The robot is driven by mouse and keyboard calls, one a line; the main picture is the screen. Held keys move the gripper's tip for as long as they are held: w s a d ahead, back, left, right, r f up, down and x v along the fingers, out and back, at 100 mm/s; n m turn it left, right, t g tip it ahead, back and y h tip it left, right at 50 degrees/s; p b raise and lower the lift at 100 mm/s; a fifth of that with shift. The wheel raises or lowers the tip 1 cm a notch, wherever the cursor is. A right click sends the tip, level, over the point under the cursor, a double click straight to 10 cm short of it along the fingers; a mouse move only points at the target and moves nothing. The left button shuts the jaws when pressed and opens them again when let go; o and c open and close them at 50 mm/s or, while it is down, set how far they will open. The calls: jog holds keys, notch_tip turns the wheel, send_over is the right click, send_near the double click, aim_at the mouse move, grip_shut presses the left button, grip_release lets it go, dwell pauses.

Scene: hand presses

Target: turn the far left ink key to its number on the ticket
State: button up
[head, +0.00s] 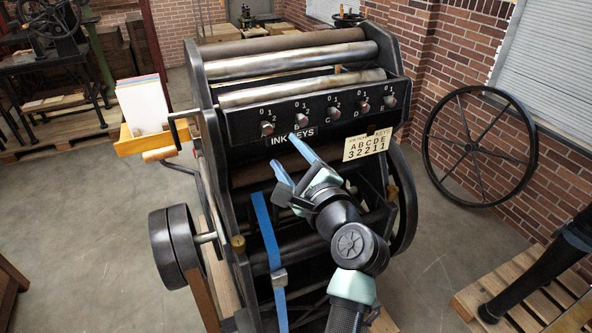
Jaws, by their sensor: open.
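The ink key panel (237,128) is a black bar on the press, with a row of several small knobs and numbers beside each. The far left ink key (267,128) is a small knob with a reddish face; its pointer is too small to read. The ticket (367,145) hangs at the panel's right and reads A B C D E over 3 2 2 1 1, so 3 stands under A. My gripper (285,150), with two blue fingers, is open and empty, below and a little right of the far left key, apart from it.
More keys sit to the right, the nearest (302,118) close by. An INK KEYS label (292,136) lies under the knobs near my fingertips. Metal rollers (290,66) lie above the panel. A yellow tray (130,144) with paper juts out left. A large wheel (480,147) leans at right.

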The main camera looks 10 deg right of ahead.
jog(key=v, duration=0.3)
jog(key=shift+s+b, duration=0.15)
jog(key=shift+b, duration=0.2)
